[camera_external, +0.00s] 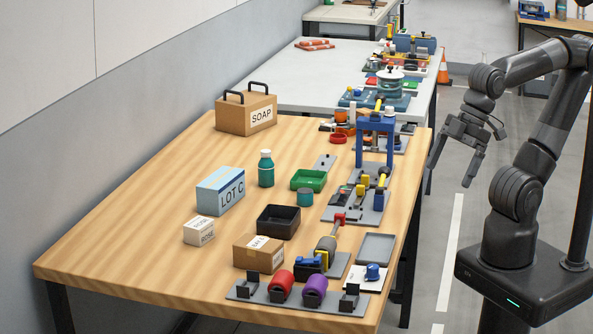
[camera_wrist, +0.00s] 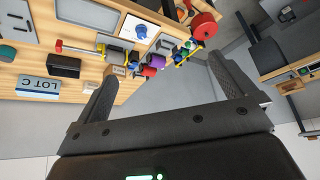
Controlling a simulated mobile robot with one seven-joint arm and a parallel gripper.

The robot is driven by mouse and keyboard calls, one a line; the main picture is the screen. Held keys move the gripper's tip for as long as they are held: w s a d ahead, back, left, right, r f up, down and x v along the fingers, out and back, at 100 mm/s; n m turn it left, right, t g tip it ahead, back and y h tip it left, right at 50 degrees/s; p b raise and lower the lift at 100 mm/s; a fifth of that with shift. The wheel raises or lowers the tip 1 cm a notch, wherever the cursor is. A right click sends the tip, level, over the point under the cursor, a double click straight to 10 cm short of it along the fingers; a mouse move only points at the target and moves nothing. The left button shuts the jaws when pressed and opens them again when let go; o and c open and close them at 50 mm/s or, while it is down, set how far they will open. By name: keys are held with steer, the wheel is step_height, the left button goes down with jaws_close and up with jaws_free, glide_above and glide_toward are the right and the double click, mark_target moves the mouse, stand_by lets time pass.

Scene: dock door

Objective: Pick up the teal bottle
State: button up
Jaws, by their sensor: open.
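The teal bottle (camera_external: 266,170) with a white cap stands upright on the wooden table (camera_external: 130,252), between the blue and white LOT C box (camera_external: 220,191) and the green tray (camera_external: 309,180). My gripper (camera_external: 450,172) is open and empty, off the table's right side and well apart from the bottle. Its two spread fingers also show in the wrist view (camera_wrist: 165,65), with nothing between them. At the left edge of the wrist view a teal thing (camera_wrist: 7,52) is cut off; I cannot tell whether it is the bottle.
A short teal jar (camera_external: 305,197) stands near the bottle, by a black bin (camera_external: 278,220). A SOAP carton (camera_external: 246,114) with handles stands behind. A blue stand (camera_external: 376,127) and several tools line the table's right edge, between my arm and the bottle. The table's left front is clear.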

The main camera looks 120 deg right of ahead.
steer(key=shift+c, duration=0.3)
steer(key=c, duration=0.6)
steer(key=shift+c, duration=0.2)
